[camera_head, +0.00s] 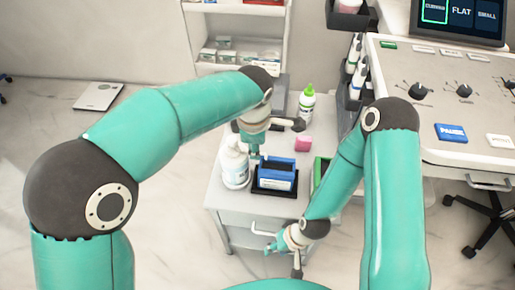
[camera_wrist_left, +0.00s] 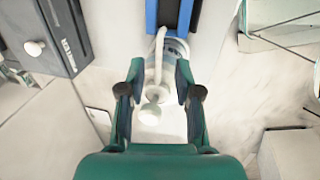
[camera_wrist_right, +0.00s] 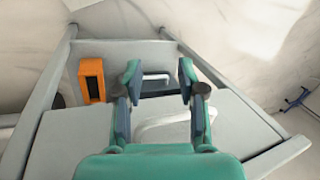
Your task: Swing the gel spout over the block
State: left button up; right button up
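The white gel bottle (camera_head: 236,168) stands on the cart, left of the blue block (camera_head: 275,178), which sits in a black tray. My left gripper (camera_head: 256,152) is low beside the bottle top. In the left wrist view its fingers (camera_wrist_left: 160,85) are apart, with a white pump head (camera_wrist_left: 150,113) and thin white spout (camera_wrist_left: 158,48) between them. The spout runs up the picture toward the blue block (camera_wrist_left: 151,14); whether the fingers touch it I cannot tell. My right gripper (camera_head: 291,240) is in front of the cart; its fingers (camera_wrist_right: 160,88) are apart near a drawer handle (camera_wrist_right: 165,127).
A green-rimmed bin (camera_head: 321,170) is right of the block. The control console (camera_head: 450,110) borders the right side. An orange item (camera_wrist_right: 92,80) sits lower in the cart.

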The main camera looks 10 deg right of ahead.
pick_arm(q)
notch_tip(320, 180, up, 9)
jog(key=s, duration=0.2)
jog(key=shift+a+r, duration=0.15)
jog(key=shift+a, duration=0.15)
dwell(0.3)
